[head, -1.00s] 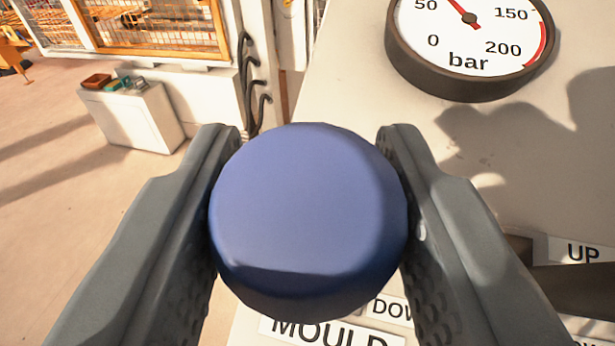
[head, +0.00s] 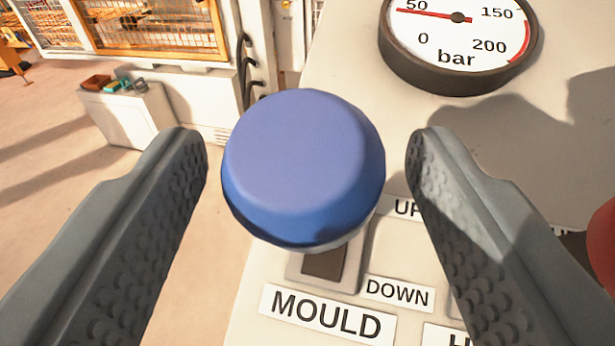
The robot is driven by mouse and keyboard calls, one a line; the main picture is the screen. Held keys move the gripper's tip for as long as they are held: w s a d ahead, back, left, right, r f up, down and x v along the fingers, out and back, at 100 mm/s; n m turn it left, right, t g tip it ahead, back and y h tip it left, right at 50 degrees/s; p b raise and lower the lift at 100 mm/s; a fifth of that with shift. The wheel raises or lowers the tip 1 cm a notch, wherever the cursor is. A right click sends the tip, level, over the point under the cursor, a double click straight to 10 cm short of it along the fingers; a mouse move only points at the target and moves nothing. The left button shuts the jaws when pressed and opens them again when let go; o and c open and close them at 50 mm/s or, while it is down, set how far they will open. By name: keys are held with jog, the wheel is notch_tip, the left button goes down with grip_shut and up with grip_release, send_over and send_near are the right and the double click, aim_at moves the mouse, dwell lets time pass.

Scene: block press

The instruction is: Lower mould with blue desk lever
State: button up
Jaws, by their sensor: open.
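The blue lever knob (head: 300,165) is in the middle of the head view, above its dark slot (head: 324,263) in the desk. My gripper (head: 308,150) is open, with one finger on each side of the knob and a visible gap on both sides. A label reading MOULD (head: 327,314) lies below the slot. A DOWN label (head: 398,292) is beside the slot's near end, and a partly hidden UP label (head: 404,208) is farther up. The lever's shaft is hidden under the knob.
A round bar gauge (head: 457,45) stands at the upper right, its needle near 50. A red knob (head: 603,240) shows at the right edge. The pale desk top (head: 345,110) is bare behind the knob. A white cabinet (head: 128,118) stands on the floor at the left.

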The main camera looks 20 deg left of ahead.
jog(key=v, duration=1.5)
jog(key=shift+s, duration=0.4)
jog(key=shift+d+r, duration=0.1)
jog(key=s+d+f+h, duration=0.15)
jog(key=s+d, duration=0.25)
jog(key=s, duration=0.4)
jog(key=s+d+f+m, duration=0.1)
jog(key=s+d+f, duration=0.2)
jog(key=s+d, duration=0.35)
jog(key=s+d+f+h, duration=0.1)
jog(key=s+d+f, duration=0.15)
jog(key=s, duration=0.75)
jog(key=s+d+f+m+h, duration=0.1)
jog(key=s+d+f, duration=0.2)
jog(key=s+f, duration=0.4)
jog(key=s+d+f+t+h, duration=0.1)
jog(key=s+d+f, duration=0.2)
jog(key=s+f, duration=0.5)
jog(key=s, duration=0.4)
jog(key=shift+s+d+f+m, duration=0.3)
jog(key=shift+d+m, duration=0.1)
